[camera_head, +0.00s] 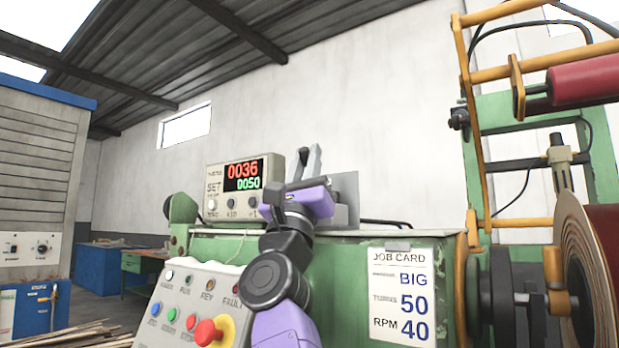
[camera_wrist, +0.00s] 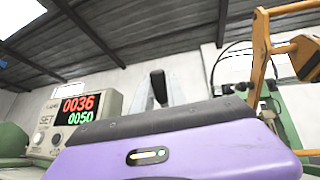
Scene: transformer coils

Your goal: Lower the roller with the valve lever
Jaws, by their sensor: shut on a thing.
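The valve lever (camera_head: 303,157) stands on top of the green machine behind the counter box; only its dark handle shows. In the wrist view the dark handle (camera_wrist: 157,84) stands up between two grey fingers. My gripper (camera_head: 308,168) is shut on it, and the wrist view shows the gripper (camera_wrist: 158,94) beyond its purple housing. The lever's base is hidden by my arm and gripper. The red roller (camera_head: 586,82) is at the upper right on an orange frame, apart from and above the coil (camera_head: 572,255).
The counter (camera_head: 238,184) reads 0036 over 0050, close left of my gripper. A button panel (camera_head: 190,309) with a red stop button is below left. A job card (camera_head: 402,295) hangs on the green machine (camera_head: 350,270). A grey plate (camera_head: 346,192) stands right behind my gripper.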

